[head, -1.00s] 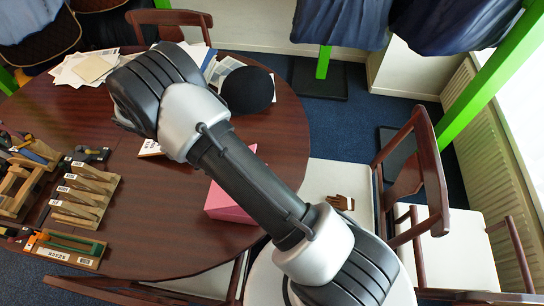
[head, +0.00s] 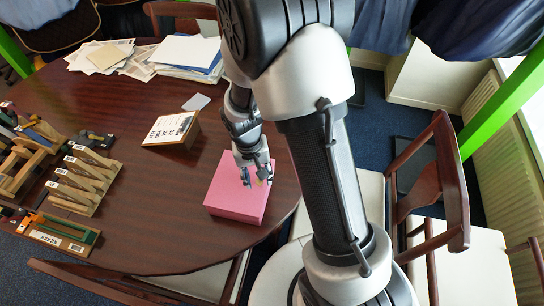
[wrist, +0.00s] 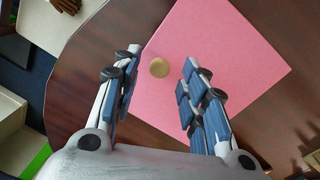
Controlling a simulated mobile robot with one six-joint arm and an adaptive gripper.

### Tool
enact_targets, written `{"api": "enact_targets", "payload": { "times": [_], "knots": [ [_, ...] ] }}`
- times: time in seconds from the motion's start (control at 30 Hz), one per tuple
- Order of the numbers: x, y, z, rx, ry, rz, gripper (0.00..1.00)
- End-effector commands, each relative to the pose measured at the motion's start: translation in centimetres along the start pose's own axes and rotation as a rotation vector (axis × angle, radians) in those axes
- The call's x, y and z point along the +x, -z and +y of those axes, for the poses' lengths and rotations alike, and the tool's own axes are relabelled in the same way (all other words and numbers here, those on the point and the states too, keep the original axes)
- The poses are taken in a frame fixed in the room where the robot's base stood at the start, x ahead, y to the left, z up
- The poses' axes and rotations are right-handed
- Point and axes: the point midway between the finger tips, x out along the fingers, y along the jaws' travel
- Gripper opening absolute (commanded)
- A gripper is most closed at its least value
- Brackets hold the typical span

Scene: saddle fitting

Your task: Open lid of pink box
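The pink box (head: 238,194) sits on the dark wooden table, near its right edge, with its lid surface flat on top. In the wrist view the pink lid (wrist: 215,50) fills the middle, and a round tan knob (wrist: 159,67) stands on it. My gripper (head: 257,178) is above the box in the head view. In the wrist view my gripper (wrist: 155,88) is open, its blue-padded fingers apart, with the knob showing between and just beyond the fingertips. Nothing is held. I cannot tell the exact height of the fingertips above the lid.
A small box with a printed label (head: 171,130) stands left of the pink box. Wooden racks and tools (head: 84,180) lie at the table's left. Papers (head: 185,55) cover the back. A wooden chair (head: 445,185) is at the right. Table between racks and pink box is clear.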

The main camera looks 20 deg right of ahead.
Motion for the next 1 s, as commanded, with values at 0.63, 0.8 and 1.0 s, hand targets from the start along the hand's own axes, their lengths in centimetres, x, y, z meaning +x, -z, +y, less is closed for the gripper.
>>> {"api": "enact_targets", "payload": {
  "times": [0.63, 0.8, 1.0],
  "knots": [
    [-9.1, -0.3, 1.1, -0.002, 0.083, 0.037, 0.39],
    [-12.5, -0.4, 1.4, -0.002, 0.082, 0.037, 0.39],
    [-16.5, -0.6, 1.7, -0.002, 0.082, 0.038, 0.39]
  ]
}}
